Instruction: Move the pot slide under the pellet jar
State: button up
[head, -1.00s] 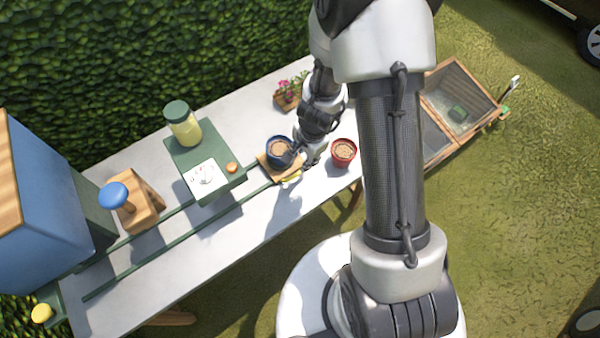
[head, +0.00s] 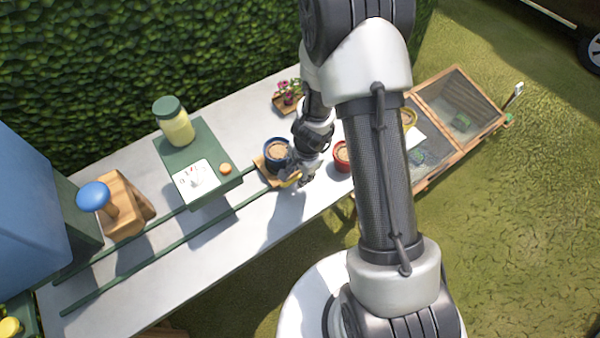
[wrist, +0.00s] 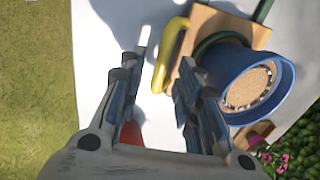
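The pot slide (head: 262,172) is a small wooden plate at the right end of two green rails, with a blue pot (head: 268,160) of soil upright on it. Its yellow handle (head: 290,181) is on the near side and also shows in the wrist view (wrist: 170,50). The pellet jar (head: 178,128), green-lidded with pale yellow contents, stands on a green housing to the left, away from the slide. My gripper (wrist: 159,66) is open; the handle lies just beyond its fingertips, nearer the right finger. In the head view, the gripper's fingers are partly hidden beside the handle.
The green housing (head: 214,137) carries a white dial panel and an orange knob. A wooden block with a blue knob (head: 94,196) is further left. A red pot (head: 341,155) stands right of my wrist and pink flowers (head: 287,92) behind. The rails between slide and housing look clear.

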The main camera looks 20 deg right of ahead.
grip_shut()
dwell(0.6)
